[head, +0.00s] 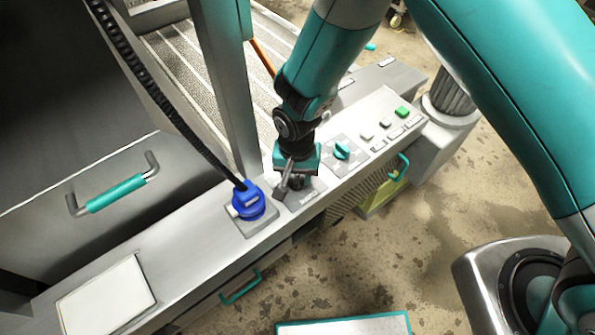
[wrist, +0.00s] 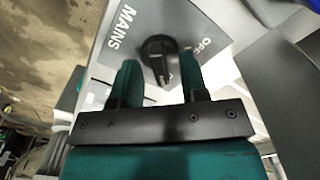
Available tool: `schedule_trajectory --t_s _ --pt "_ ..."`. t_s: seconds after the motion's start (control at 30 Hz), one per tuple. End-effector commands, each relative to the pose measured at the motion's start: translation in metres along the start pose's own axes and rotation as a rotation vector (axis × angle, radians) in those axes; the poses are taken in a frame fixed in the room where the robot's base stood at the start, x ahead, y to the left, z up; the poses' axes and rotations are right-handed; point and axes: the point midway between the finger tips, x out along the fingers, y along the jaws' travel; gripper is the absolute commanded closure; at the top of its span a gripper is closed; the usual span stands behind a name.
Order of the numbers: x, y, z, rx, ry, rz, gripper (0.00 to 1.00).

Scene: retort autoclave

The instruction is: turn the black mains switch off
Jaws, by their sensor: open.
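The black mains switch (wrist: 158,48) is a round knob with a bar-shaped grip. My gripper (wrist: 160,68) is open, with one teal finger on each side of the knob's bar. I see gaps between the bar and the fingers; the bar is nearer the right finger. I cannot tell if they touch. In the head view my gripper (head: 293,180) points down over the plate (head: 308,196) on the machine's ledge and hides most of the switch.
A blue plug (head: 249,204) with a black coiled cable stands close left of my gripper. A teal rotary switch (head: 342,150) is close on the right, then small white buttons and a green button (head: 403,112). A grey post (head: 227,90) rises behind the ledge.

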Motion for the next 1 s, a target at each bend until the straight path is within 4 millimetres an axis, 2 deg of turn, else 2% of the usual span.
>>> schedule_trajectory --t_s 0.33,0.5,0.53,0.8,1.0 --pt "0.0040 -0.0002 -0.0002 0.000 0.001 -0.001 0.60" --pt "0.0039 -0.0001 -0.0001 0.000 0.001 -0.001 0.99" --pt "0.0039 -0.0001 -0.0002 0.000 0.001 -0.001 1.00" --pt "0.0039 -0.0002 -0.0002 -0.014 0.000 -0.001 1.00" --pt "0.0044 -0.0002 -0.0002 -0.088 0.000 -0.001 1.00"
